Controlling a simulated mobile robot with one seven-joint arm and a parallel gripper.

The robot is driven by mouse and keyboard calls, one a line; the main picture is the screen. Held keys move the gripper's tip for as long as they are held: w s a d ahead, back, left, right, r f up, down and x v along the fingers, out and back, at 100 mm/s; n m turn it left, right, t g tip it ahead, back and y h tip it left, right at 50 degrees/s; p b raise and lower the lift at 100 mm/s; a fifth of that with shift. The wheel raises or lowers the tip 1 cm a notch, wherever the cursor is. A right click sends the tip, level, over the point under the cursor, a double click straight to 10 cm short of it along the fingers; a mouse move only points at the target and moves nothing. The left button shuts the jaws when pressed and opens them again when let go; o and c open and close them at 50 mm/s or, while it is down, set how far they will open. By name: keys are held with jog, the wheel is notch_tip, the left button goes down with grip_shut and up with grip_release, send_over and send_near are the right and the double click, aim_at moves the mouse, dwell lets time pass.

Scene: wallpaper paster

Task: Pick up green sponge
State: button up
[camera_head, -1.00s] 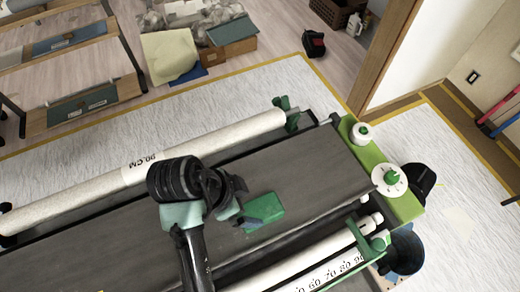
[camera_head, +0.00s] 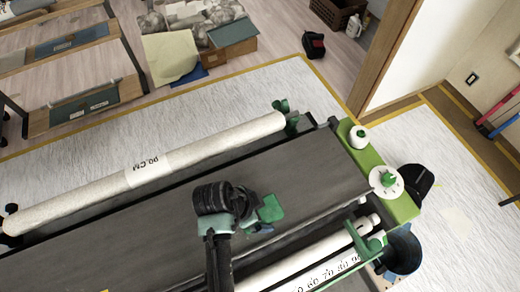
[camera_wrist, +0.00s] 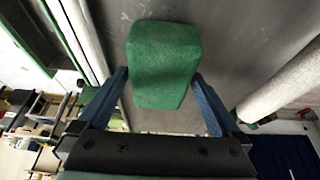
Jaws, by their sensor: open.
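The green sponge (camera_head: 271,207) lies on the dark flat top of the machine in the head view, with my gripper's end overlapping its left side. In the wrist view the sponge (camera_wrist: 163,62) is a green block with cut corners, between the two blue fingers. My gripper (camera_wrist: 160,76) is open, with one finger on each side of the sponge's near part. Small gaps seem to show beside the fingers; I cannot tell whether either touches. In the head view my gripper (camera_head: 256,213) partly hides the sponge.
The dark machine top (camera_head: 310,165) is clear around the sponge. A long white roll (camera_head: 150,172) runs along its far side, and more white rollers (camera_head: 320,262) lie along the near side. A green end plate (camera_head: 397,205) with a white dial (camera_head: 386,181) stands at the right.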

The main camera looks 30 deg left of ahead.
aim_at(260, 211)
jog(key=shift+f, duration=0.25)
dwell(0.4)
jog(key=c, duration=1.3)
notch_tip(260, 211, up, 11)
jog(key=shift+f+b, duration=0.2)
jog(key=shift+b, duration=0.45)
